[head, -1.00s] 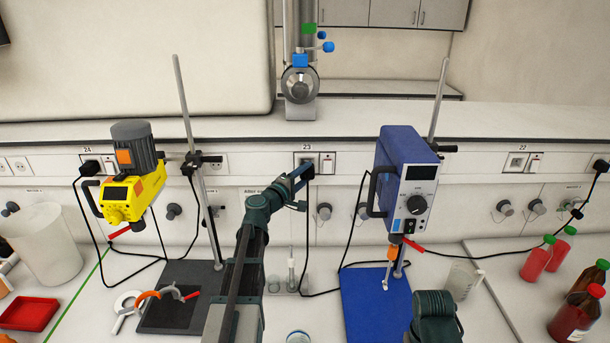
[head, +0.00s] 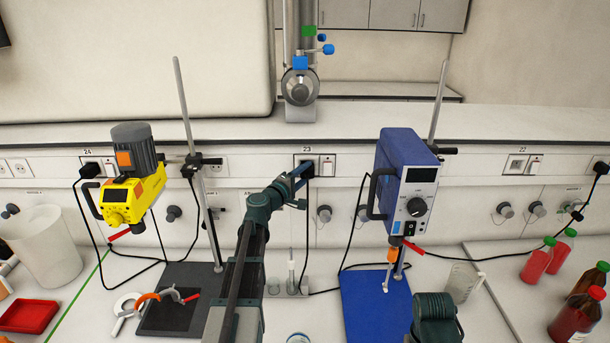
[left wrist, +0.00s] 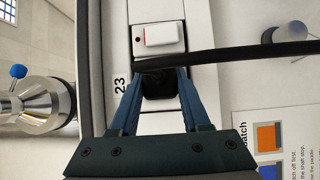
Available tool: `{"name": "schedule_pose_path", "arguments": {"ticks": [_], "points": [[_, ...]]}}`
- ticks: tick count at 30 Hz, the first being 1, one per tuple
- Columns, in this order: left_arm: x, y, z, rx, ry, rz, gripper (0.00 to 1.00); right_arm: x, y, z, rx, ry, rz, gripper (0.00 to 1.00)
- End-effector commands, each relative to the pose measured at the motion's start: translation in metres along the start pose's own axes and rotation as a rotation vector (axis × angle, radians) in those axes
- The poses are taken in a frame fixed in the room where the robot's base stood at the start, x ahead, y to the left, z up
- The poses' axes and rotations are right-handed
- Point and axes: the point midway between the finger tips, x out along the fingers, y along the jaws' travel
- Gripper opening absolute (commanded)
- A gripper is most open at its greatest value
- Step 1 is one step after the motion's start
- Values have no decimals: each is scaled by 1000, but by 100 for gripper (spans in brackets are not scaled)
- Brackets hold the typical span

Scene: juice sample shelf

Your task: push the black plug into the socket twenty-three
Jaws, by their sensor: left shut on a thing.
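My left gripper (head: 301,170) reaches up to the wall strip under the label 23. In the left wrist view its two blue fingers (left wrist: 158,80) are shut on the black plug (left wrist: 159,90), one on each side. The plug sits at the socket twenty-three place, beside the white rocker switch (left wrist: 158,36). The socket face is hidden behind the plug and fingers, so I cannot tell how deep the plug sits. Its black cable (left wrist: 235,53) runs off to the right in the wrist view.
A yellow stirrer (head: 131,197) on a stand is left of my arm. A blue stirrer (head: 407,185) stands to the right, over a blue base plate (head: 365,308). Bottles and beakers stand at the right. Other sockets along the strip bear the labels 24 and 22.

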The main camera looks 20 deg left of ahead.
Motion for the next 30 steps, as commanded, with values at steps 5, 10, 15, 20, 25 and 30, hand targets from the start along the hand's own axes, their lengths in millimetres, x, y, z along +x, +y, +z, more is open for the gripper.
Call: {"name": "schedule_pose_path", "arguments": {"ticks": [5,10,15,20,25,30], "points": [[0,0,0,0,0,0,0,0,0,0,0,0,0,50],[0,0,0,0,0,0,0,0,0,0,0,0,0,50],[1,0,0,0,0,0,0,0,0,0,0,0,0,50],[3,0,-2,0,0,0,0,0,0,0,0,0,0,50],[2,0,-2,0,0,0,49,0,0,0,0,0,0,50],[2,0,-2,0,0,0,79,0,0,0,0,0,0,50]]}}
